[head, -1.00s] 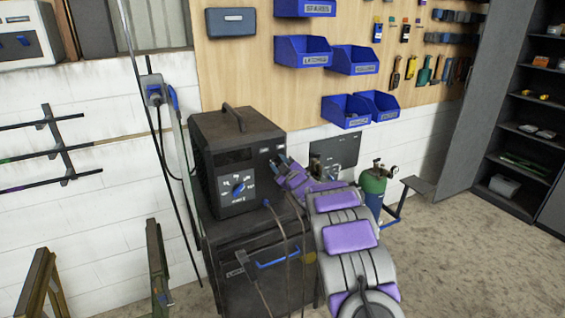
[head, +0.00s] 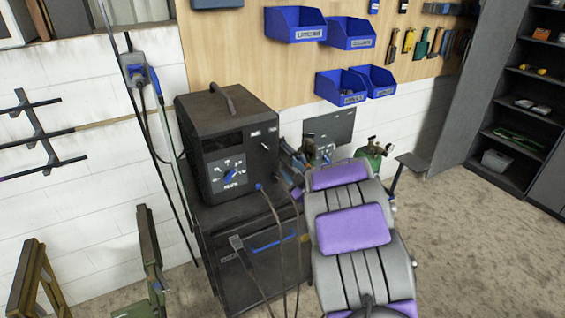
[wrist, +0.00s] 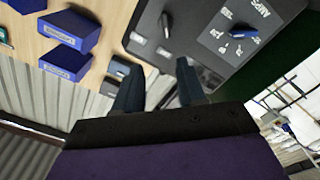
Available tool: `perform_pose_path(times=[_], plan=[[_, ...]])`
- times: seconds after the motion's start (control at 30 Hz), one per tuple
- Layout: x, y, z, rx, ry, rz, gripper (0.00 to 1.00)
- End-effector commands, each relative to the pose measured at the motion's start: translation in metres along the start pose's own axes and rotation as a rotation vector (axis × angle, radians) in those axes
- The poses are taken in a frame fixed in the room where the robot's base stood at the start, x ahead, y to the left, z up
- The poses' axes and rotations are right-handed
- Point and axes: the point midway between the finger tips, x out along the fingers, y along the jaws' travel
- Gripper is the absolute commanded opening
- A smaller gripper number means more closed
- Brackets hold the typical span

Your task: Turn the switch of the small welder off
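The small welder (head: 228,140) is a dark box with a top handle, standing on a dark cabinet. Its front has a dial with a blue pointer (head: 230,178) and, at upper right, a small switch (head: 263,146) near two white labels. In the wrist view the welder's front panel (wrist: 215,62) fills the upper middle, with the dark switch lever (wrist: 165,22) beside the labels. My gripper (head: 297,160) is beside the welder's right edge, partly hidden by my arm. In the wrist view my gripper (wrist: 160,88) has its two fingers apart, empty, short of the switch.
Cables hang in front of the cabinet (head: 222,262). A green gas cylinder (head: 372,158) stands to the right. Blue bins (head: 342,88) hang on the wall board above. Wooden trestles (head: 38,280) stand at lower left. The floor at right (head: 470,240) is clear.

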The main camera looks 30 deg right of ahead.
Motion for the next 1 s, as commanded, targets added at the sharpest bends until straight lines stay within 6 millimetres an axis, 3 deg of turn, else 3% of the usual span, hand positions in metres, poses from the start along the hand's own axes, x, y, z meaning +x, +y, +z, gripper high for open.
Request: perform_pose_path(times=[0.1,0.3,1.0], plan=[[-0.017,0.004,-0.002,-0.002,0.002,0.006,0.40],[-0.032,0.003,-0.003,-0.004,0.002,0.006,0.40],[-0.033,0.005,-0.004,-0.003,-0.025,0.003,0.40]])
